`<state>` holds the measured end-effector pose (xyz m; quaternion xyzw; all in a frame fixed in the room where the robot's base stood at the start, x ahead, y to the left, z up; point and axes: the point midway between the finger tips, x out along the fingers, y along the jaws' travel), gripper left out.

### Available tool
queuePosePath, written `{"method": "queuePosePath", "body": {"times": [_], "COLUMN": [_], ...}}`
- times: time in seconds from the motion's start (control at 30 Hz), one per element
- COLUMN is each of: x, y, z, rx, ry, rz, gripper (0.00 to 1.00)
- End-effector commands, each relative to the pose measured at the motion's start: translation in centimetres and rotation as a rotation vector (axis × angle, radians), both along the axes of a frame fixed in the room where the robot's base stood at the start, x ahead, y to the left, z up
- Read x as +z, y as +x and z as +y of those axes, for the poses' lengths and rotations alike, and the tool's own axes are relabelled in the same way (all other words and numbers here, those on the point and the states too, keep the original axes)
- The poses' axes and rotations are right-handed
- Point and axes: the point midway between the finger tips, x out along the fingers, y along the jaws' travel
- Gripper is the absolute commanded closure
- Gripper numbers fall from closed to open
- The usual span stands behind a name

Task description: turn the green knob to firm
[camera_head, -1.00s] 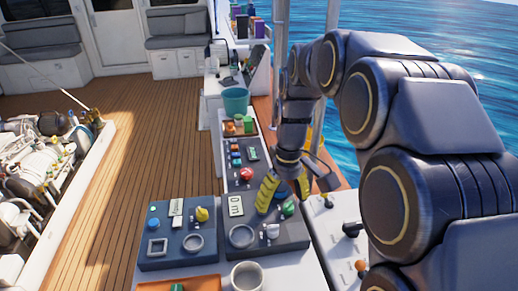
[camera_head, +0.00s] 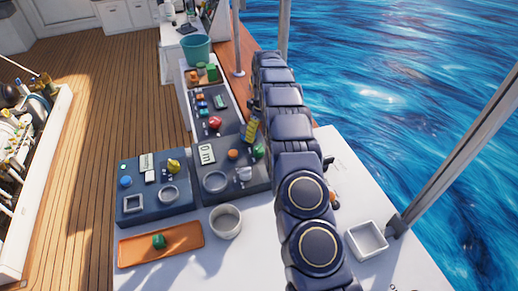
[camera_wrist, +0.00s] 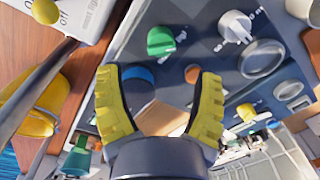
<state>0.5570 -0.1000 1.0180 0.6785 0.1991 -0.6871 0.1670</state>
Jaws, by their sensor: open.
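The green knob (camera_head: 258,150) sits on the right side of a dark control panel (camera_head: 207,170), close beside my arm. In the wrist view the green knob (camera_wrist: 160,41) shows whole, with small white lettering next to it that I cannot read. My gripper (camera_head: 250,130) has yellow fingers and is close to the knob, partly hidden by my arm in the head view. In the wrist view my gripper (camera_wrist: 158,75) is open and empty, its fingers spread wide. The knob appears just past the fingertips, not between them.
On the same panel are an orange button (camera_head: 233,154), a white knob (camera_head: 244,174) and a grey ring (camera_head: 215,182). A panel with a yellow knob (camera_head: 173,166) stands left. An orange tray (camera_head: 135,250) and a white cup (camera_head: 226,221) are in front. A railing post is at right.

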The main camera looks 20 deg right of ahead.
Motion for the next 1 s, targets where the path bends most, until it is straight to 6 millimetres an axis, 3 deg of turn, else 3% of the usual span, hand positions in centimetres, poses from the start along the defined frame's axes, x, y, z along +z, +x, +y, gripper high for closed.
{"method": "queuePosePath", "body": {"times": [0.43,0.77,0.8,0.93,1.0], "x": [-6.4,-7.2,-7.2,-7.2,-7.2], "y": [-0.2,-0.2,-0.2,-0.2,-0.2], "z": [0.4,0.4,0.4,0.4,0.4], "rx": [0.000,0.000,0.000,0.000,0.000], "ry": [0.001,0.001,0.001,0.001,0.001], "rz": [0.003,0.001,0.001,0.001,0.001], "gripper": [0.34,0.34,0.42,0.97,0.97]}}
